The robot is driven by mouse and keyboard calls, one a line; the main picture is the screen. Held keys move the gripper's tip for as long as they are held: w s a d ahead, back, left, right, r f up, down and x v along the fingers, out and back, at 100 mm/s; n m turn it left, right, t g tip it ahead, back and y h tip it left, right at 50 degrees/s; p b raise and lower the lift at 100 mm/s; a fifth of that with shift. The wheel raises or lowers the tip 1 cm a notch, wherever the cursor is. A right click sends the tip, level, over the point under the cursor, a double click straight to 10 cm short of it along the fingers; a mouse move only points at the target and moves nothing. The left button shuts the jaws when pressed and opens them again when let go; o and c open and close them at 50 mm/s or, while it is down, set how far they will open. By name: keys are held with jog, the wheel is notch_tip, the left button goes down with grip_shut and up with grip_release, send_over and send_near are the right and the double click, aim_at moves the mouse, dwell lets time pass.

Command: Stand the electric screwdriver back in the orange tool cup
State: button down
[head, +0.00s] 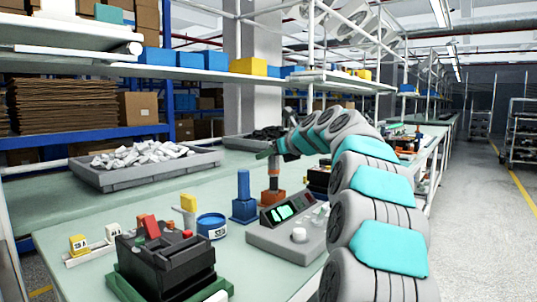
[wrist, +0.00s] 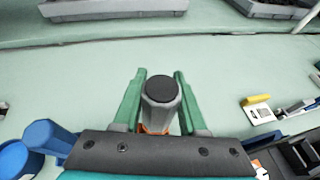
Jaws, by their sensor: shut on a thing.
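The electric screwdriver (wrist: 161,92), grey with a black end cap, is upright between the green fingers of my gripper (wrist: 160,82) in the wrist view. My gripper (head: 267,153) is shut on its upper part. In the head view the lower part of the screwdriver (head: 273,181) shows below the gripper, directly over the orange tool cup (head: 272,197). Its lower end meets the cup's top in the picture; how deep it sits inside, I cannot tell. In the wrist view some orange shows below the screwdriver, mostly hidden by it and the gripper.
A blue post in a blue holder (head: 243,206) stands just left of the cup. A blue tub (head: 211,226), a grey tester with a green screen (head: 290,222) and a black breaker fixture (head: 165,258) stand nearer. A grey tray of parts (head: 145,165) lies behind left.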

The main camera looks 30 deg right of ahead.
aim_at(277, 163)
jog(key=shift+f+b, duration=0.3)
jog(key=shift+f, duration=1.55)
jog(key=shift+c, duration=1.9)
grip_release()
jog(key=v, duration=0.7)
jog(key=shift+s+r, duration=0.1)
jog(key=shift+r, duration=0.05)
jog(key=shift+s, duration=0.25)
